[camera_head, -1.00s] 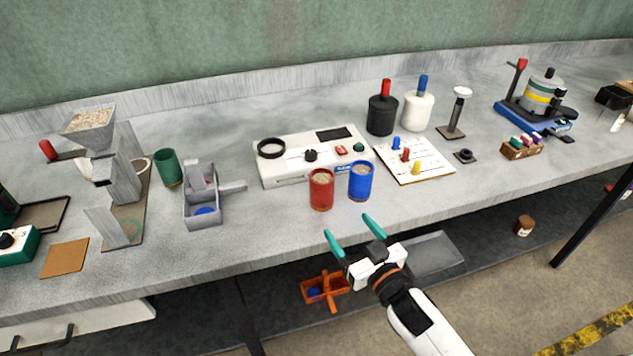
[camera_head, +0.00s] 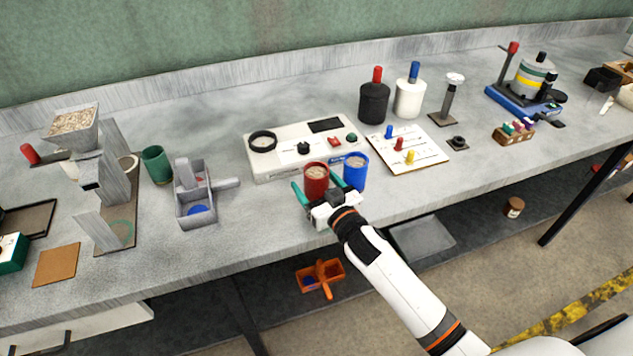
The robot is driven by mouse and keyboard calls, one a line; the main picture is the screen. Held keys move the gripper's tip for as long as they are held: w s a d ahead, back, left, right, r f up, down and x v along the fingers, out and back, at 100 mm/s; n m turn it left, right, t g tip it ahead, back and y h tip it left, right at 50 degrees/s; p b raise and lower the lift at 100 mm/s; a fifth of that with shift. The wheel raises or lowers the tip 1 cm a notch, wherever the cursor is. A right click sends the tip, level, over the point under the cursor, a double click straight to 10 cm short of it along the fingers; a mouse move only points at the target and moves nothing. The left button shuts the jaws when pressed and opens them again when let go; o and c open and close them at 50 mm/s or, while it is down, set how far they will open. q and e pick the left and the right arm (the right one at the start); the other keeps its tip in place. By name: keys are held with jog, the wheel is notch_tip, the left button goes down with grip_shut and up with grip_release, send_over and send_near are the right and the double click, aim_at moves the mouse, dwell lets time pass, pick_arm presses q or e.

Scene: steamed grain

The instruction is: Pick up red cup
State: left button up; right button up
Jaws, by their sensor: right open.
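The red cup (camera_head: 316,176), filled with pale grain, stands upright on the grey workbench near its front edge. My right gripper (camera_head: 315,194) is open, with its teal fingers on either side of the red cup; whether they touch it I cannot tell. The gripper body hides the cup's lower part. The right finger lies in the gap between the red cup and the blue cup (camera_head: 355,169). My left gripper is not in view.
The blue cup stands close to the right of the red cup. A white scale (camera_head: 290,150) is right behind. A grey metal box (camera_head: 195,205) and a green cup (camera_head: 156,165) stand to the left. A pegged board (camera_head: 405,157) lies to the right. An orange carrier (camera_head: 320,277) sits below the bench.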

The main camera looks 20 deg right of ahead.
jog(key=shift+x, duration=0.8)
jog(key=shift+s, duration=0.1)
grip_shut()
